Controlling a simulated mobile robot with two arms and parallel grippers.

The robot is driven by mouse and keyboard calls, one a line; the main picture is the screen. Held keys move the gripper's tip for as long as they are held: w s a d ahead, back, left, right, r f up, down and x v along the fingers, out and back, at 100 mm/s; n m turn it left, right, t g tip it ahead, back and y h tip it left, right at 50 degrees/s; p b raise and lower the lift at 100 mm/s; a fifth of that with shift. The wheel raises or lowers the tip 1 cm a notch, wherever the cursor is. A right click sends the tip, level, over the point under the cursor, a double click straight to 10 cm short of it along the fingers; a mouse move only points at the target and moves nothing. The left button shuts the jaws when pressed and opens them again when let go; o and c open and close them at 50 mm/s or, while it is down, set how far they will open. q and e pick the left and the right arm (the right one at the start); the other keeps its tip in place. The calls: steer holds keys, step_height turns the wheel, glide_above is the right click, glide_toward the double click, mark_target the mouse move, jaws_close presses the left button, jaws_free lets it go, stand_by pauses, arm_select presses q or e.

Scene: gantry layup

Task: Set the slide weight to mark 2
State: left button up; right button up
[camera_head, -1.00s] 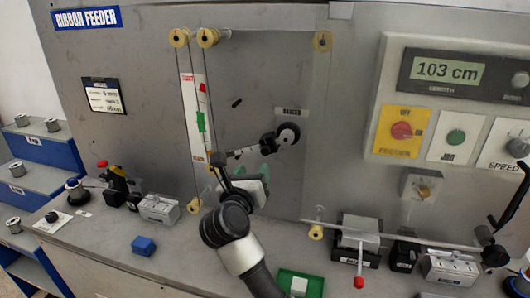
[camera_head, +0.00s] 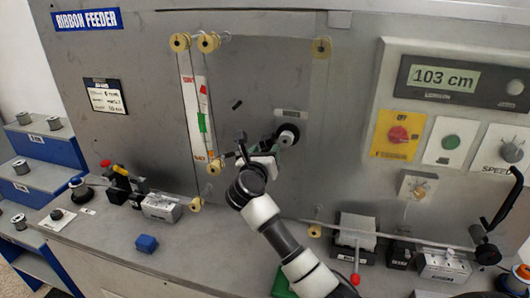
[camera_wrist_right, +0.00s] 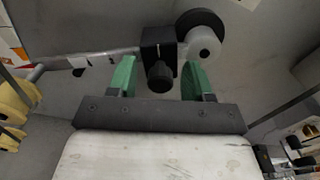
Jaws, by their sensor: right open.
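The slide weight (camera_wrist_right: 158,50) is a black block on a thin pale rod (camera_wrist_right: 105,60) in the right wrist view. A black knob (camera_wrist_right: 160,77) hangs from it. Dark marks show on the rod left of the weight; their numbers are not readable. A black disc with a white hub (camera_wrist_right: 204,42) stands just right of the weight, also seen in the head view (camera_head: 287,135). My right gripper (camera_wrist_right: 157,78) is open, its green fingers on either side of the knob, not closed on it. In the head view my right gripper (camera_head: 262,158) largely hides the weight and rod. My left gripper is not in view.
A ribbon runs over yellow rollers (camera_head: 208,42) beside a marked strip (camera_head: 198,118) left of the rod. The display (camera_head: 438,78) reads 103 cm.

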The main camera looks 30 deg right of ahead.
steer(key=shift+c, duration=0.2)
jaws_close()
steer(key=shift+w+a+f+b, duration=0.75)
steer(key=shift+w+a+b, duration=0.25)
steer(key=shift+b, duration=0.15)
steer(key=shift+w, duration=0.1)
steer(key=shift+o, duration=0.2)
jaws_free()
steer(key=shift+d+r, duration=0.1)
